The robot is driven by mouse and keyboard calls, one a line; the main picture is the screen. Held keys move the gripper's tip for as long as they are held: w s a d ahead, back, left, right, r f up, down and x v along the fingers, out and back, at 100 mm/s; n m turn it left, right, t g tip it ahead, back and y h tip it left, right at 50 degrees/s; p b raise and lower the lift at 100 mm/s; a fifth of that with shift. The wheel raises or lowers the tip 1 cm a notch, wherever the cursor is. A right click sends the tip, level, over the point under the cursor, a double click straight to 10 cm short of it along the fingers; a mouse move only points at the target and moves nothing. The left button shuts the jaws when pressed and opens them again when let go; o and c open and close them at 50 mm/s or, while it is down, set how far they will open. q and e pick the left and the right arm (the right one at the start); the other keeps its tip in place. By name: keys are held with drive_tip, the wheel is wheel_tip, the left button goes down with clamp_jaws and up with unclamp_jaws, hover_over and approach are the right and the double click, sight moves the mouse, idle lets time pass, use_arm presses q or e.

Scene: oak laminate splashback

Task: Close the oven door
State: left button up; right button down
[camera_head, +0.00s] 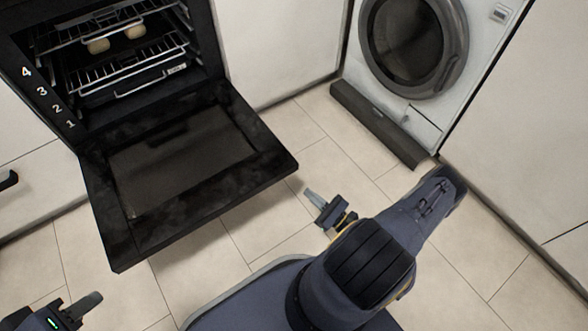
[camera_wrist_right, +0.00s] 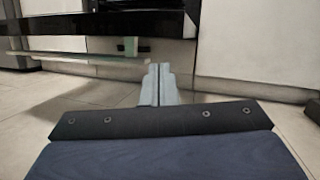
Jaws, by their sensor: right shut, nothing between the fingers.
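The oven door (camera_head: 185,165) hangs wide open, folded down in front of the oven (camera_head: 125,60). Its inner glass faces up. My right gripper (camera_head: 312,193) is shut and empty, low over the floor to the right of the door's front right corner, apart from it. In the right wrist view its two fingers (camera_wrist_right: 159,84) are together, with a dark edge, probably the door, beyond and above them. My left gripper (camera_head: 88,303) is at the bottom left, in front of the door's near left corner and apart from it; whether its fingers are open is unclear.
Inside the oven are wire racks (camera_head: 120,75) with pale round items (camera_head: 98,46) on the upper one. A washing machine (camera_head: 480,40) stands at the back right, with a dark plinth (camera_head: 375,122) before it. Tiled floor (camera_head: 230,225) is clear between door and right arm.

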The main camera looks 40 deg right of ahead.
wheel_tip(320, 180, down, 4)
drive_tip(key=s+m+h, duration=0.1)
drive_tip(key=m+h, duration=0.3)
drive_tip(key=h, duration=0.1)
drive_tip(key=w+r+h+b, duration=0.1)
drive_tip(key=w+r+b, duration=0.15)
drive_tip(key=w, duration=0.65)
drive_tip(key=shift+a+r+m+t+b, duration=0.1)
drive_tip(key=shift+r+m+t+b, duration=0.35)
drive_tip(key=shift+r, duration=1.25)
